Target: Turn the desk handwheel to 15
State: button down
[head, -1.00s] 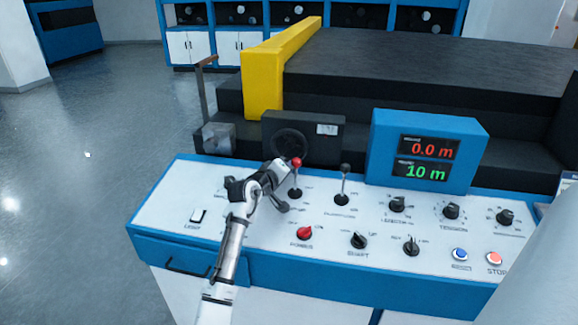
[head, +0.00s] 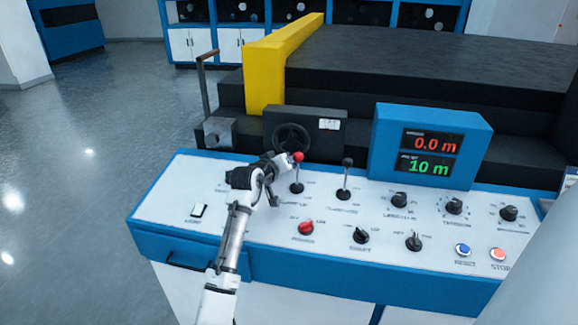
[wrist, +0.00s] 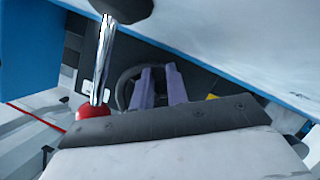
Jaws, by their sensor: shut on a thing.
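The desk handwheel (head: 291,131) is a dark round wheel on the front of a black box (head: 331,148) behind the console's back edge. It also shows in the wrist view (wrist: 123,86), partly hidden by my fingers. My gripper (head: 283,157) reaches to the wheel's lower edge. In the wrist view its two purple fingers (wrist: 161,72) lie over the wheel's rim, shut on it. A small white plate (head: 330,124) sits right of the wheel; its reading is too small to tell. The display (head: 430,150) shows 0.0 m in red and 10 m in green.
A red-knobbed lever (head: 298,157) stands close beside my gripper; its shaft and knob also show in the wrist view (wrist: 103,60). A black-knobbed lever (head: 347,163) stands to its right. Several knobs and buttons fill the console top (head: 190,184). A crank (head: 203,80) rises behind the left end.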

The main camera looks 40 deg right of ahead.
jog(key=c, duration=1.7)
grip_release()
jog(key=b+v, duration=0.4)
jog(key=v, duration=1)
jog(key=shift+r, duration=0.1)
jog(key=shift+w, duration=0.1)
